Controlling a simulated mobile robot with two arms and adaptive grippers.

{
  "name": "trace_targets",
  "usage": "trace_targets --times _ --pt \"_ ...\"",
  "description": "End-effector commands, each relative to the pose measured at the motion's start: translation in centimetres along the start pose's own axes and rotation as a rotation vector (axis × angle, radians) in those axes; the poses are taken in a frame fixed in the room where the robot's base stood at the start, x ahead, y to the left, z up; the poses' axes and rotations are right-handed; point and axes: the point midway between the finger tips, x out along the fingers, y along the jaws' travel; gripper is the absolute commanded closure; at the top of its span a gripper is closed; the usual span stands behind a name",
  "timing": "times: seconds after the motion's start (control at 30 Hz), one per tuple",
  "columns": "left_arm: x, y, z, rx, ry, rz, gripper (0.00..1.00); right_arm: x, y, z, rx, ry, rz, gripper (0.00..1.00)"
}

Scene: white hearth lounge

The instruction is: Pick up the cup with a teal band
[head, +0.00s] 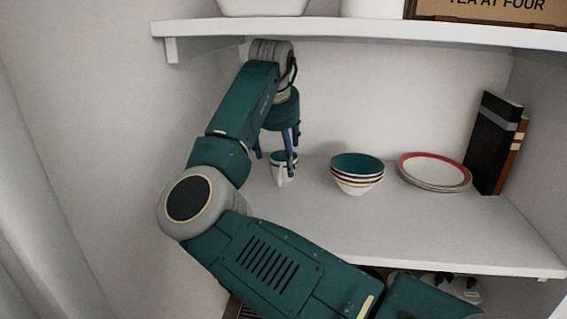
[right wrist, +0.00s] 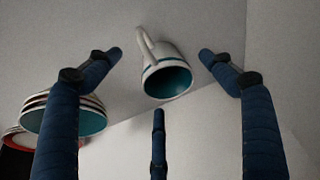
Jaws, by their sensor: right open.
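The white cup with a teal band (head: 279,171) stands upright on the shelf, left of the bowls, in the head view. My right gripper (head: 274,160) reaches down over it, with its blue fingers around the cup's upper part and partly hiding it. In the right wrist view the cup (right wrist: 163,70) shows its teal inside, its band and its handle. There the open fingers of my right gripper (right wrist: 160,75) spread on both sides and below, with gaps between them and the cup. My left gripper is not in view.
A stack of bowls (head: 357,172) stands right of the cup, then red-rimmed plates (head: 435,170) and upright books (head: 495,142). An upper shelf (head: 350,29) runs above. The left wall (head: 110,110) is close to my arm. Shelf surface (head: 400,228) in front is clear.

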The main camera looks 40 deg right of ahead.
Motion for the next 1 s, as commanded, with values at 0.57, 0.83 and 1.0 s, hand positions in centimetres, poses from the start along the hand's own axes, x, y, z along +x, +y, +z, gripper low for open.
trace_targets --times 0.57,0.83,1.0 --pt "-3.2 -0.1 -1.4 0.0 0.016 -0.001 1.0 5.3 0.0 -1.6 0.0 0.0 -0.001 0.19" --pt "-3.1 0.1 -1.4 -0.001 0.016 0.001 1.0 5.7 0.0 -1.5 0.0 0.001 -0.002 0.21" --pt "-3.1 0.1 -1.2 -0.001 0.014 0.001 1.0 5.7 -0.1 -1.5 0.0 0.0 -0.002 0.55"
